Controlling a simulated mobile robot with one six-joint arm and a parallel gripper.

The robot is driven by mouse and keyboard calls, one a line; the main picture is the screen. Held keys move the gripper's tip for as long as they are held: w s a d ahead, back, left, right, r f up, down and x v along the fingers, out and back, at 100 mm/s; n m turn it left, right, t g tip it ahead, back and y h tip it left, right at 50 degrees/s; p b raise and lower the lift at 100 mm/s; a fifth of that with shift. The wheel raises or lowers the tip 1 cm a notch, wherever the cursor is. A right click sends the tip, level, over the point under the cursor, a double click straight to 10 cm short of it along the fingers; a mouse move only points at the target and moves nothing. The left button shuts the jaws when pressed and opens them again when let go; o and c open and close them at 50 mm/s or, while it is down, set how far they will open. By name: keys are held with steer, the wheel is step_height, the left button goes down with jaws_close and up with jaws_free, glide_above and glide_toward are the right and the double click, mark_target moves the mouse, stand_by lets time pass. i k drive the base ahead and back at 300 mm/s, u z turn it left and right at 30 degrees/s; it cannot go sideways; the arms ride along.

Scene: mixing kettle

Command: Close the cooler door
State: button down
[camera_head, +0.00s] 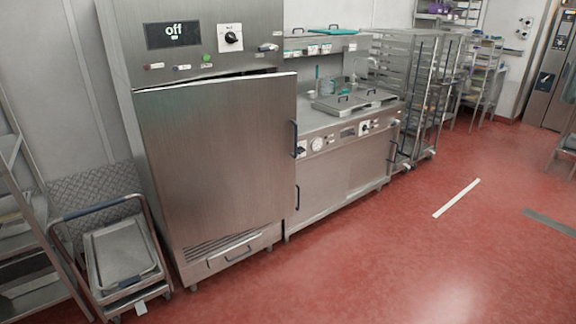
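The cooler (265,25) is a tall stainless steel cabinet at the left of the head view. Its panel has a dark display (171,35) reading "off", with a knob and small buttons. The cooler door (215,155) is slightly ajar: its top edge stands out from the cabinet, with a dark gap above it. The hinges look to be on the left, and a dark vertical handle (294,139) is at the right edge. My gripper is not in view.
A steel counter unit (335,175) with gauges and lids stands right of the cooler. A cart (122,258) with trays is at its left, beside shelving (22,225). Wheeled racks (405,90) stand farther back. The red floor (400,250) in front is clear.

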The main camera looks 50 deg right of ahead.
mark_target(222, 152)
steer(key=k, duration=1.35)
steer(key=z, duration=0.3)
steer(key=i, duration=1.95)
steer(key=u, duration=0.6)
